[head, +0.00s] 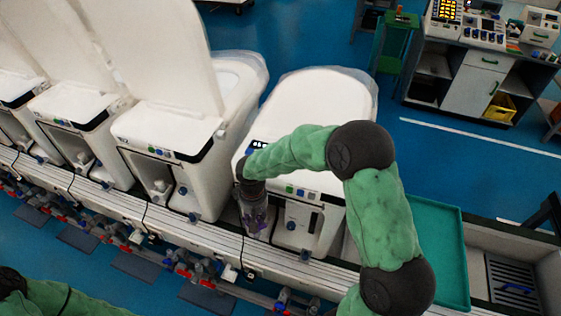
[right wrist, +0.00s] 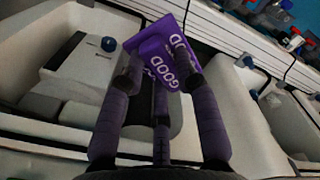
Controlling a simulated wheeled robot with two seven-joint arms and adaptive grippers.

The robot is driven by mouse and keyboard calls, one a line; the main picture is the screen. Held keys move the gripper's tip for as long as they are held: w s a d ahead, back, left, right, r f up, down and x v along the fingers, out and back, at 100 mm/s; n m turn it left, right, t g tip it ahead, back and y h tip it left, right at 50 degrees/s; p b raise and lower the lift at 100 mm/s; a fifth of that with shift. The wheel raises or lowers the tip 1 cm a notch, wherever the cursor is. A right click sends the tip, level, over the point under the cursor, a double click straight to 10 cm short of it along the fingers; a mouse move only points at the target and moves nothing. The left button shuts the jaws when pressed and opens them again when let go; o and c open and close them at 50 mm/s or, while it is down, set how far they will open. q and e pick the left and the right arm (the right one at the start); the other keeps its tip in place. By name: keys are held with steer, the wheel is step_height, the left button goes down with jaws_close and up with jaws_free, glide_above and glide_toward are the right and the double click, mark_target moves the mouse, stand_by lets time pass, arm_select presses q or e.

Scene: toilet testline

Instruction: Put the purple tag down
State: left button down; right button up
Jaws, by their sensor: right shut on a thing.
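The purple tag (right wrist: 155,38), lettered "GOOD" in white, is between the fingertips of my right gripper (right wrist: 163,78) in the right wrist view. The fingers are shut on it. In the head view my right gripper (head: 255,217) points down at the front of the rightmost toilet (head: 318,103), near its left front edge. The tag is too small and covered to make out clearly there. My left gripper is out of view; only part of my left arm shows at the lower left.
Several white toilets stand in a row along a conveyor line (head: 112,203), some with raised lids. A teal tray (head: 440,245) lies right of the rightmost toilet, behind my right arm. A workbench with instruments (head: 480,75) stands at the back right. Blue floor lies between.

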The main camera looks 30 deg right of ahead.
steer(key=s+d+r+n+p, duration=0.2)
steer(key=s+d+r+p, duration=0.2)
steer(key=r+p, duration=0.45)
steer(key=s+d+r+n+p, duration=0.3)
steer(key=s+d+r+p, duration=0.15)
steer(key=r, duration=0.65)
steer(key=s+d+r+n+p, duration=0.2)
steer(key=s+d+r+p, duration=0.15)
steer(key=r+p, duration=0.45)
steer(key=w+d+f, duration=0.2)
steer(key=w, duration=0.2)
steer(key=w+d+f, duration=0.2)
steer(key=w+f, duration=0.1)
steer(key=w, duration=0.1)
steer(key=w+d+f, duration=0.2)
steer(key=w, duration=0.2)
steer(key=shift+d+f, duration=0.25)
steer(key=shift+f, duration=0.05)
steer(key=shift+w+d+f, duration=0.2)
steer(key=shift+w+f, duration=0.1)
steer(key=shift+f, duration=0.2)
step_height(320, 180, down, 3)
steer(key=shift+p, duration=0.5)
steer(key=shift+f, duration=0.15)
